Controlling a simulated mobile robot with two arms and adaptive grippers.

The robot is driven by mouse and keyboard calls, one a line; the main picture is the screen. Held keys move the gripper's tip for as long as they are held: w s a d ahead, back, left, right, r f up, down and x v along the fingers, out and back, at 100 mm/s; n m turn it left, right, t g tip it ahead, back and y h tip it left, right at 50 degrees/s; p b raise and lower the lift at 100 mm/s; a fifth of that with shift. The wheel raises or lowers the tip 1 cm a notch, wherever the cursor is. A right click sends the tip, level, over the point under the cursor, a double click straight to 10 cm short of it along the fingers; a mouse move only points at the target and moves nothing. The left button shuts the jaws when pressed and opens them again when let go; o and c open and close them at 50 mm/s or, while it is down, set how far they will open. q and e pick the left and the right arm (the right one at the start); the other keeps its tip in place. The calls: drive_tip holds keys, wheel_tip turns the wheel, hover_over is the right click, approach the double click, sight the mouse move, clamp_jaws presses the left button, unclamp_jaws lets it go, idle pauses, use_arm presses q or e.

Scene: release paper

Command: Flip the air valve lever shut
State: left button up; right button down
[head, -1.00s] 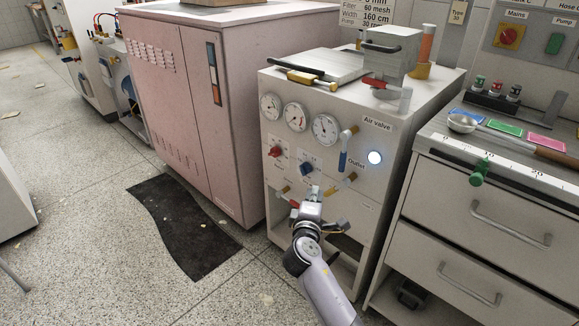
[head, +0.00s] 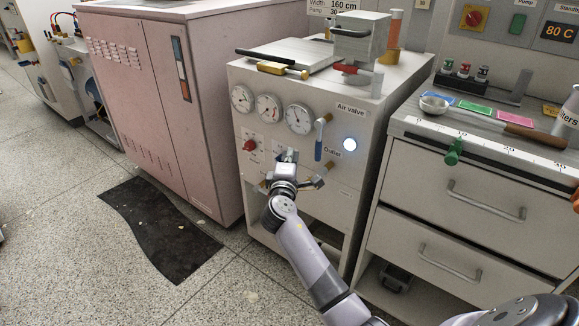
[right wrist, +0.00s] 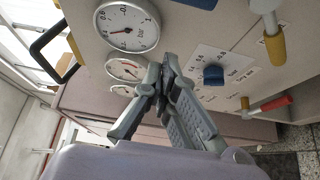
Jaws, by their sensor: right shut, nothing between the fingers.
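The air valve is on the white cabinet's front, under the "Air valve" label. Its blue lever (head: 318,151) hangs straight down from a brass fitting (head: 323,125). A strip of blue at the top edge of the right wrist view (right wrist: 195,3) appears to be the lever's handle. My right gripper (head: 289,156) is left of and slightly below the lever, apart from it, in front of the panel. Its fingers (right wrist: 167,75) are shut and empty, with tips close together near the gauges in the right wrist view. My left gripper is not in view.
Three gauges (head: 269,107) sit left of the lever. A red knob (head: 250,145) and, in the right wrist view, a blue knob (right wrist: 213,75), a red-handled valve (right wrist: 270,105) and a yellow-handled valve (right wrist: 275,46) stand out nearby. A drawer bench (head: 470,190) stands right.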

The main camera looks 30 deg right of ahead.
sight(319, 142)
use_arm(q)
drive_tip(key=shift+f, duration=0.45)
use_arm(e)
drive_tip(key=d, duration=0.4)
drive_tip(key=shift+s+d, duration=0.15)
drive_tip(key=shift+s, duration=0.2)
use_arm(q)
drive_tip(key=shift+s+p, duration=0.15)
drive_tip(key=shift+p, duration=0.15)
use_arm(e)
drive_tip(key=shift+w, duration=0.1)
